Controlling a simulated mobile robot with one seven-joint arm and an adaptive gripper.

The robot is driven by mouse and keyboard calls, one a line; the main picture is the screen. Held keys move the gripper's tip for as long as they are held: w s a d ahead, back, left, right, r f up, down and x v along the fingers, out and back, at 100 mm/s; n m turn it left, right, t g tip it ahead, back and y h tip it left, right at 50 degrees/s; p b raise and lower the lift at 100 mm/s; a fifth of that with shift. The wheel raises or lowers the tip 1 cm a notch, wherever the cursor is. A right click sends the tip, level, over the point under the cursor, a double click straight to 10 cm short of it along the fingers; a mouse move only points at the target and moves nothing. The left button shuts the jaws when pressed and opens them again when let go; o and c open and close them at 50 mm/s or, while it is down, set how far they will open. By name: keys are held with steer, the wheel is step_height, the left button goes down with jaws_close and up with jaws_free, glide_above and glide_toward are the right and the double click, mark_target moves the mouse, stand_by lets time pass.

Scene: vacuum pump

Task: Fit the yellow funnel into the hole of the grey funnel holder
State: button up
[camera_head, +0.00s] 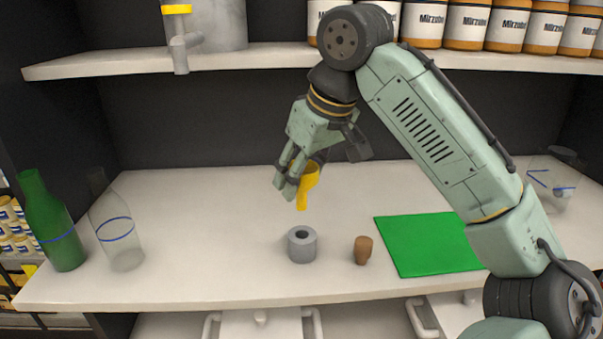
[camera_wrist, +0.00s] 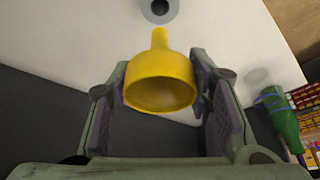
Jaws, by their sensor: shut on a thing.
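My gripper (camera_head: 298,178) is shut on the yellow funnel (camera_head: 309,184) and holds it above the table. In the head view the funnel's spout points down and slightly left. In the wrist view the funnel (camera_wrist: 160,84) sits between the two fingers, its wide mouth towards the camera and its spout pointing away. The grey funnel holder (camera_head: 302,245) stands upright on the table below the funnel, with its dark hole facing up. It also shows in the wrist view (camera_wrist: 149,15), beyond the spout and cut by the top edge. Funnel and holder are apart.
A brown stopper (camera_head: 363,250) stands just right of the holder, with a green mat (camera_head: 432,244) beyond it. A green bottle (camera_head: 54,225) and a clear bottle (camera_head: 118,232) stand at left. A shelf (camera_head: 120,64) with jars runs above. The table (camera_head: 205,220) left of the holder is clear.

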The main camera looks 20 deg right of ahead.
mark_target(305, 193)
steer(key=shift+f+b, duration=1.4)
steer(key=shift+f, duration=1)
steer(key=shift+f+b, duration=0.7)
steer(key=shift+f, duration=1.8)
stand_by(0.9)
steer(key=o, duration=1.1)
steer(key=shift+o, duration=0.2)
steer(key=v, duration=1.2)
